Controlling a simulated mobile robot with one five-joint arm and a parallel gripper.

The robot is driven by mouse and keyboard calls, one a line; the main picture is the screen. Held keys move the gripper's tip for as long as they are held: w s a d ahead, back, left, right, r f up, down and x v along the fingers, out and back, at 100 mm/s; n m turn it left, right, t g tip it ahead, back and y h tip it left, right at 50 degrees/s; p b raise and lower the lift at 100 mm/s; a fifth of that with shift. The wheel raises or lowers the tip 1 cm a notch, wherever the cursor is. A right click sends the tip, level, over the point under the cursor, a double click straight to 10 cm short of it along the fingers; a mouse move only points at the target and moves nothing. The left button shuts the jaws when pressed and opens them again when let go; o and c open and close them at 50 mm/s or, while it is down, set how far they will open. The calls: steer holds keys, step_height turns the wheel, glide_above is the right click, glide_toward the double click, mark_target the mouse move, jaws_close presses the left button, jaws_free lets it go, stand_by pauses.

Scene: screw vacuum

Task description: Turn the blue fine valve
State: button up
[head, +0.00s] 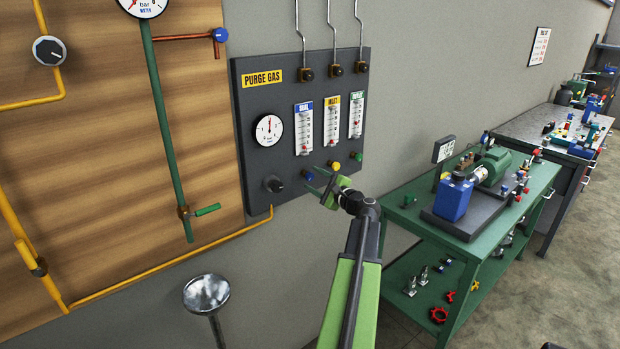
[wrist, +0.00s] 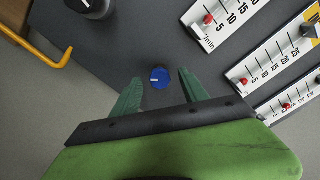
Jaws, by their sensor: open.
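The blue fine valve (head: 307,174) is a small round knob low on the dark purge gas panel (head: 280,88), under the blue-labelled flow tube (head: 304,128). In the wrist view the blue knob (wrist: 160,78), with a pale pointer line, lies between and just past the tips of my gripper's two green fingers. My gripper (head: 318,180) is open in front of the panel; in the wrist view its fingers (wrist: 160,88) stand apart on either side of the knob. I see no finger touching the knob, and the remaining depth is hard to judge.
A yellow knob (head: 334,167) and a green knob (head: 357,157) sit to the right on the panel. A larger black knob (head: 273,184) is to the left. A yellow pipe (head: 170,267) runs below. A green bench (head: 420,212) with a pump stands right.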

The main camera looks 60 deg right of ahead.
steer(key=shift+x, duration=1.45)
jaws_close()
